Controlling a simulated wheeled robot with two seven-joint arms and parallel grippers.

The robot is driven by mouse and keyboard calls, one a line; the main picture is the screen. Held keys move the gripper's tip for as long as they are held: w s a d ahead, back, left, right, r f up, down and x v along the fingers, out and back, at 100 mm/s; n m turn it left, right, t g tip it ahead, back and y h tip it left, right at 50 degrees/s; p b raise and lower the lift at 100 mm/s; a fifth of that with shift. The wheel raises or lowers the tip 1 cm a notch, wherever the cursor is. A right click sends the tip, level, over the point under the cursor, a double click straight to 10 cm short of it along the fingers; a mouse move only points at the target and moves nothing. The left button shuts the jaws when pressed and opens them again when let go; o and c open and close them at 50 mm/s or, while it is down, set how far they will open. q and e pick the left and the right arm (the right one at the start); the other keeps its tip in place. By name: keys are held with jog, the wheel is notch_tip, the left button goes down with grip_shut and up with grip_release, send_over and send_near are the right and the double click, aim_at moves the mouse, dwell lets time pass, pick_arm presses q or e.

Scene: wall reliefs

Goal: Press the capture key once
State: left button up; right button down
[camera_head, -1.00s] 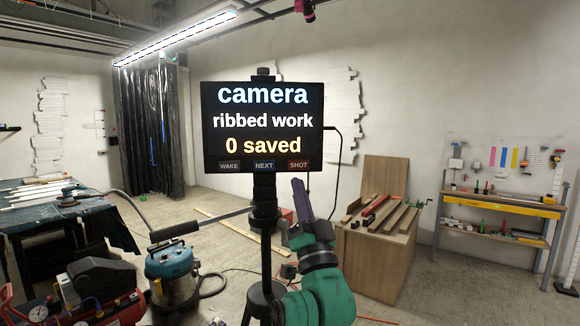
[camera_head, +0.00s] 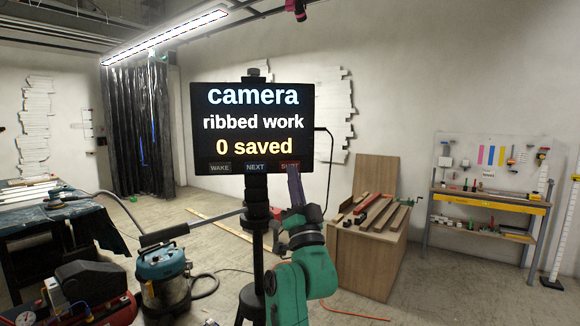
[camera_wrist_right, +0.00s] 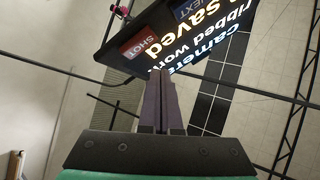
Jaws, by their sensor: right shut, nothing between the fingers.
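A black screen (camera_head: 253,125) on a stand reads "camera", "ribbed work" and "0 saved". Along its lower edge are three keys: WAKE (camera_head: 219,168), NEXT (camera_head: 255,167) and the red-lettered SHOT (camera_head: 288,166) at the right. My right gripper (camera_head: 293,172) is shut and empty, pointing up at the SHOT key; its tips overlap the lower part of that key. In the right wrist view the shut fingers (camera_wrist_right: 160,76) lie just below the red SHOT key (camera_wrist_right: 139,45). Whether they touch it cannot be told. My left gripper is out of view.
The stand's pole (camera_head: 256,220) is just left of my right arm. A wooden box (camera_head: 368,255) with planks stands to the right. A blue vacuum (camera_head: 163,272) is at the lower left, and a shelf (camera_head: 485,205) is at the right wall.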

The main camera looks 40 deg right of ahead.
jog(key=shift+w+d+h, duration=0.15)
jog(key=shift+w+d, duration=0.2)
jog(key=shift+w, duration=0.2)
jog(key=shift+w+d+h, duration=0.15)
jog(key=shift+w+d, duration=0.15)
jog(key=shift+w, duration=0.25)
dwell(1.1)
jog(key=shift+w+d, duration=0.25)
jog(key=shift+w, duration=0.1)
jog(key=shift+w+d, duration=0.2)
jog(key=shift+w, duration=0.15)
dwell(0.6)
jog(key=shift+s+a, duration=0.5)
jog(key=shift+s, duration=0.2)
